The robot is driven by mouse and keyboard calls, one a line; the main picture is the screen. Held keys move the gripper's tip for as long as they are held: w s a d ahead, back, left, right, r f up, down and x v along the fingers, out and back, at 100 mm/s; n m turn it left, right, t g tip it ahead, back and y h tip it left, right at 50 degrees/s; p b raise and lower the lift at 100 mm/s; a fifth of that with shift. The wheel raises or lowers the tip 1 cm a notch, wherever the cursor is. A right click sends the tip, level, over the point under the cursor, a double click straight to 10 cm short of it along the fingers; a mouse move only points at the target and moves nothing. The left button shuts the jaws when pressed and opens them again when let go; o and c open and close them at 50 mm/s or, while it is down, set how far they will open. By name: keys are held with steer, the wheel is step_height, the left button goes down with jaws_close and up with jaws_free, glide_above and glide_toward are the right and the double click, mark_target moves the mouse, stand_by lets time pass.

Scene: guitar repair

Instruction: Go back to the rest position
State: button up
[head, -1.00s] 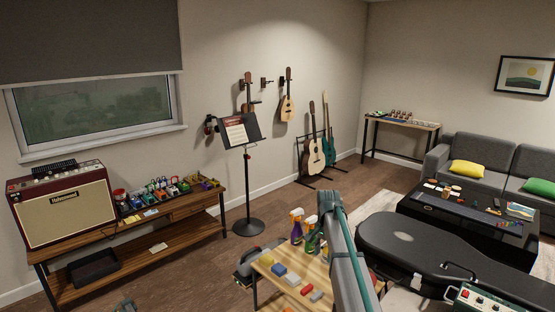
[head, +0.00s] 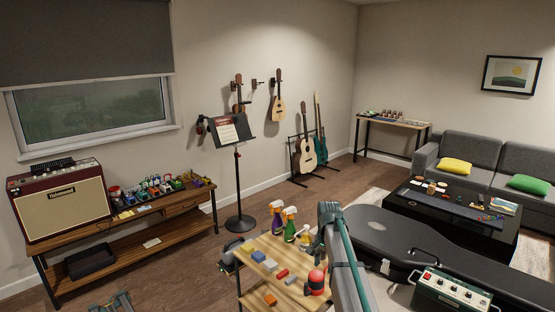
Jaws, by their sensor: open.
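One of my arm links (head: 343,262), grey with a teal stripe, rises from the bottom edge right of centre. The arm link stands between the small wooden worktable (head: 250,285) and the black guitar case (head: 385,235), and hides part of both.
Spray bottles (head: 290,224), small blocks (head: 270,265) and a red-topped container (head: 316,282) stand on the worktable. A green control box (head: 450,295) is at the bottom right. A music stand (head: 238,190) stands behind. Floor (head: 185,268) is clear left of the worktable.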

steer(key=s+f+n, duration=0.3)
steer(key=s+f, duration=0.4)
steer(key=s, duration=0.4)
steer(key=s+f+n, duration=0.3)
steer(key=s+f, duration=0.4)
steer(key=s, duration=0.4)
steer(key=s+f+n, duration=0.2)
steer(key=s+f, duration=0.6)
steer(key=s, duration=0.3)
steer(key=s+f+g+b, duration=0.6)
steer(key=s+f+b, duration=0.4)
steer(key=s+f, duration=1.7)
steer(key=shift+s+a+f+g, duration=0.25)
steer(key=shift+s+f+g, duration=0.05)
steer(key=shift+f+g, duration=0.1)
